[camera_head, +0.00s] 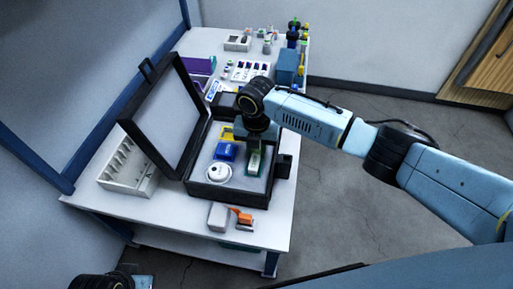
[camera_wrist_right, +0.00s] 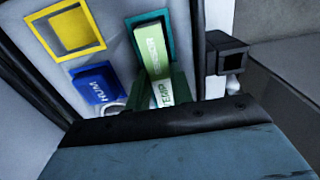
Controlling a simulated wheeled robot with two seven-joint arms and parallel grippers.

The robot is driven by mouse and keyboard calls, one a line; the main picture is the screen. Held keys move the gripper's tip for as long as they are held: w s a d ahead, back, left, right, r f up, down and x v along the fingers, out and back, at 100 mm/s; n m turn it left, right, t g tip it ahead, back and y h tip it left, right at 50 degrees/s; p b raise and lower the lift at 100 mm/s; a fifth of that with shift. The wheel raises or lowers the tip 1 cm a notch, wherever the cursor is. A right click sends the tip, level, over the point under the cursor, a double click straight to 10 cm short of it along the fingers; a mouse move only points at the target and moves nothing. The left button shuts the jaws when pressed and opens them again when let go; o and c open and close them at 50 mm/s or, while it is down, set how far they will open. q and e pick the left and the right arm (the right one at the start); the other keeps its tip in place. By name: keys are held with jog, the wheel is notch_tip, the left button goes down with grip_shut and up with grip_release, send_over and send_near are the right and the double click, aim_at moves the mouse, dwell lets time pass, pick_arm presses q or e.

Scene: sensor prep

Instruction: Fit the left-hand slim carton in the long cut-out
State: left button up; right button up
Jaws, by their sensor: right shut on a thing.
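The slim green-and-white carton (camera_head: 254,162) is at the right side of the foam in the open case (camera_head: 228,194). In the right wrist view the carton (camera_wrist_right: 154,52) has lettering and lies over the teal-rimmed long cut-out (camera_wrist_right: 131,24), whose far end shows past it. I cannot tell how deep it sits. My right gripper (camera_head: 254,146) is shut on the carton from above; its fingertips are hard to make out.
Beside the carton are a blue box (camera_wrist_right: 95,84), an empty yellow-rimmed cut-out (camera_wrist_right: 70,32) and a white round device (camera_head: 218,172). The raised lid (camera_head: 166,115) stands at left.

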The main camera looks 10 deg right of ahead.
jog(key=shift+f, duration=0.15)
jog(key=o, duration=1)
jog(key=shift+s, duration=0.1)
jog(key=shift+c, duration=0.2)
jog(key=shift+o, duration=0.2)
jog(key=shift+o, duration=0.3)
jog(key=shift+a, duration=0.15)
jog(key=shift+r+p, duration=0.45)
jog(key=shift+p, duration=0.25)
notch_tip(320, 180, up, 6)
jog(key=p, duration=0.6)
jog(key=shift+r, duration=0.1)
